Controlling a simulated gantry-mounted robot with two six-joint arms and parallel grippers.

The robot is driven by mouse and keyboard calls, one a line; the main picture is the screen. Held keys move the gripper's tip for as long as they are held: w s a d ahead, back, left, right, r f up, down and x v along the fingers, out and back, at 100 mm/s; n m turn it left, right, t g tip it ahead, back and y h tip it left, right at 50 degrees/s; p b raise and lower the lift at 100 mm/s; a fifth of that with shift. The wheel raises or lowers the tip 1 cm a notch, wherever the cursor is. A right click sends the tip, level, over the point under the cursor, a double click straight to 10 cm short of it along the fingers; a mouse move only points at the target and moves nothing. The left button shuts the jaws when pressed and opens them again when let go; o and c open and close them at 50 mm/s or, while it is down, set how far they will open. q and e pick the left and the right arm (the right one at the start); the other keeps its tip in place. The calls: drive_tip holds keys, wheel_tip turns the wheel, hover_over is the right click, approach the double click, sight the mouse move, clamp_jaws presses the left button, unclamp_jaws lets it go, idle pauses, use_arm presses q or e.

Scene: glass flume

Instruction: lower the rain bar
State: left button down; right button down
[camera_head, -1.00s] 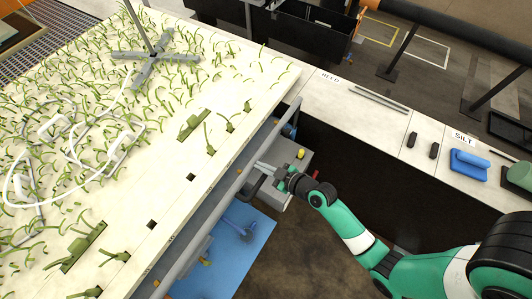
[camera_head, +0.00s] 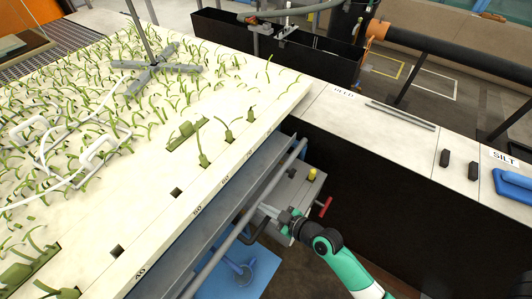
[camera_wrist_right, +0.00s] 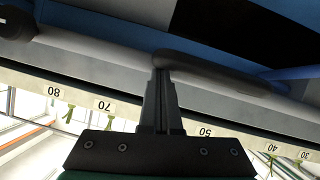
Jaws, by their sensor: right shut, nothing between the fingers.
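My right gripper (camera_head: 266,210) is beside the near edge of the planted bed, at the long grey tube (camera_head: 213,260). Its fingers are shut and hold nothing. A dark curved handle (camera_head: 241,233) lies along the tube next to the fingertips. In the right wrist view the closed fingertips (camera_wrist_right: 162,66) overlap or meet a dark handle (camera_wrist_right: 215,75); I cannot tell whether they touch. I cannot tell for sure which part is the rain bar. My left gripper is not in view.
A grey box with a yellow knob (camera_head: 312,174) and a red lever (camera_head: 325,207) sits just beyond my right gripper. A blue panel (camera_head: 235,278) is below. A grey cross-shaped piece (camera_head: 152,67) stands among the plants. A pale ledge (camera_head: 400,135) runs at right.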

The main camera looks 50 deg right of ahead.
drive_tip(key=shift+s+f, duration=0.1)
drive_tip(key=shift+f, duration=0.05)
drive_tip(key=s+r+p, duration=0.4)
drive_tip(key=s+r, duration=0.4)
drive_tip(key=shift+s+a+r, duration=0.15)
drive_tip(key=shift+a, duration=0.3)
drive_tip(key=shift+p, duration=0.3)
